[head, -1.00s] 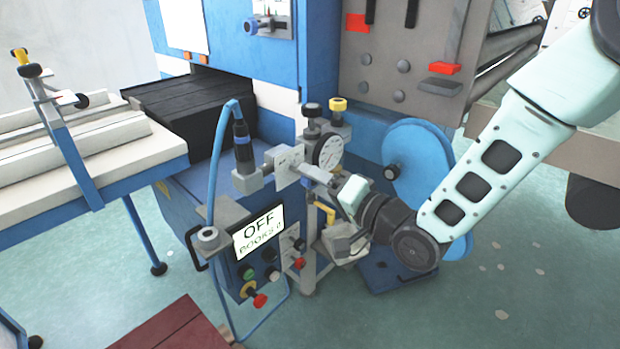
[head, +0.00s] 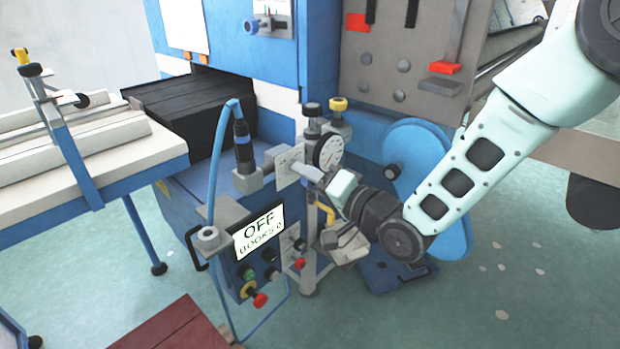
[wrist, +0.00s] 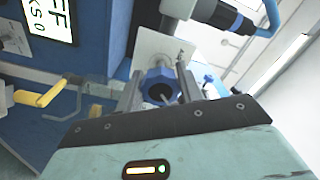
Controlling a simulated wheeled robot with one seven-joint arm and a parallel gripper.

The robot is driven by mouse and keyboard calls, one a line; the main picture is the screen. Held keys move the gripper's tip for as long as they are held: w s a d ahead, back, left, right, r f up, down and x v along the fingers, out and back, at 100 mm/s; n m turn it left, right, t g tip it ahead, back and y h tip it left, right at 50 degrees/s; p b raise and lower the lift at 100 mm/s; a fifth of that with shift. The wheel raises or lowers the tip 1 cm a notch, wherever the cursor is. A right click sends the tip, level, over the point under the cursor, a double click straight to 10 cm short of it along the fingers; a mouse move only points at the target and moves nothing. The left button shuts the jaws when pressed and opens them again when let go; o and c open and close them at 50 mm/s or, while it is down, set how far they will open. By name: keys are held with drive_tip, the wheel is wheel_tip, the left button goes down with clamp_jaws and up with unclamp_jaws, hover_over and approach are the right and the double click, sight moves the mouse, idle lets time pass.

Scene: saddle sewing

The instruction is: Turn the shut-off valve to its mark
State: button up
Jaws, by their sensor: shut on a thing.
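The shut-off valve shows in the wrist view as a blue knob (wrist: 158,84) in front of a pale plate (wrist: 155,48). My gripper (wrist: 161,92) has one finger on each side of the knob and is shut on it. In the head view my gripper (head: 312,174) reaches in from the right, up to the valve's pale plate (head: 287,165). There the fingers hide most of the knob. I cannot read the mark or the knob's angle against it.
A dial gauge (head: 328,151) stands just above my gripper. A yellow lever (head: 325,212) is close below. A blue hose (head: 217,150) runs further left.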

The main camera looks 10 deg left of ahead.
drive_tip(key=shift+f, duration=0.1)
drive_tip(key=n+b, duration=0.3)
drive_tip(key=n, duration=0.1)
drive_tip(key=shift+f+n+b, duration=0.15)
drive_tip(key=shift+n+b, duration=0.15)
drive_tip(key=shift+n, duration=0.1)
drive_tip(key=n+b, duration=0.3)
drive_tip(key=n, duration=0.1)
drive_tip(key=shift+f+n+b, duration=0.1)
drive_tip(key=shift+n+b, duration=0.2)
drive_tip(key=shift+b, duration=0.05)
drive_tip(key=n+b, duration=0.4)
drive_tip(key=shift+w, duration=0.1)
drive_tip(key=n+b, duration=0.3)
drive_tip(key=n, duration=0.1)
drive_tip(key=shift+d, duration=0.1)
drive_tip(key=shift+r+n+b, duration=0.2)
drive_tip(key=shift+n+b, duration=0.1)
drive_tip(key=o, duration=1)
drive_tip(key=shift+d, duration=0.1)
